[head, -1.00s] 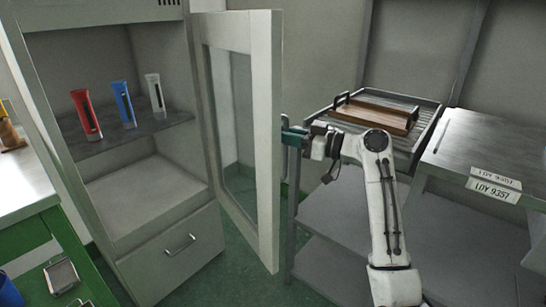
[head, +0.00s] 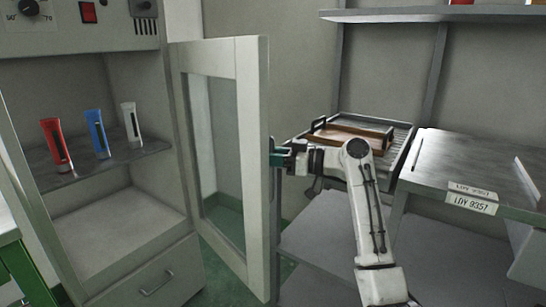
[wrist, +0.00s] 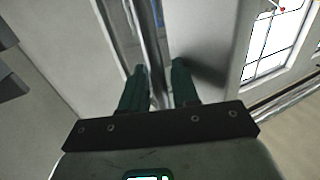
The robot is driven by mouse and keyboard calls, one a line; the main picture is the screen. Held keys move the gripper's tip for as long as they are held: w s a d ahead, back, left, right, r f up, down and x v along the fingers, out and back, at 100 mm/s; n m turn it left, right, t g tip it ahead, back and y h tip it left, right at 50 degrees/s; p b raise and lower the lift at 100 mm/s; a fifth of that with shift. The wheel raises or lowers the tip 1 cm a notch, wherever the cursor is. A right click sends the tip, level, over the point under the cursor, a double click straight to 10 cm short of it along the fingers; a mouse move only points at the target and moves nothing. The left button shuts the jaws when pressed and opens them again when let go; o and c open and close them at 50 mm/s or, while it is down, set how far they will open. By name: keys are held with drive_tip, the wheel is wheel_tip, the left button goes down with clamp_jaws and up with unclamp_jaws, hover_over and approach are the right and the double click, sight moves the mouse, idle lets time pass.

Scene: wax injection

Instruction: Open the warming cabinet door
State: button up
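The warming cabinet (head: 130,215) stands at the left in the head view. Its pale framed glass door (head: 252,150) stands wide open, swung out to the right of the cabinet. My gripper (head: 277,158), with green fingers, is at the door's outer side near its free edge. In the wrist view, the gripper's two fingers (wrist: 160,85) stand close together on either side of a narrow upright metal bar, which looks like the door handle (wrist: 152,40). The fingers look shut on it, though the contact is partly hidden.
Red (head: 56,145), blue (head: 97,133) and white (head: 131,124) tubes stand on the cabinet shelf. A rack with a tray (head: 402,140) and a metal table (head: 455,165) are at the right. Green floor shows below the door.

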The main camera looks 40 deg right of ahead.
drive_tip(key=shift+o, duration=0.3)
drive_tip(key=shift+s+d+f, duration=0.1)
drive_tip(key=shift+s+d, duration=0.1)
drive_tip(key=shift+d, duration=0.2)
drive_tip(key=v, duration=0.7)
drive_tip(key=shift+s+p, duration=0.2)
drive_tip(key=shift+p, duration=0.25)
drive_tip(key=shift+d, duration=0.1)
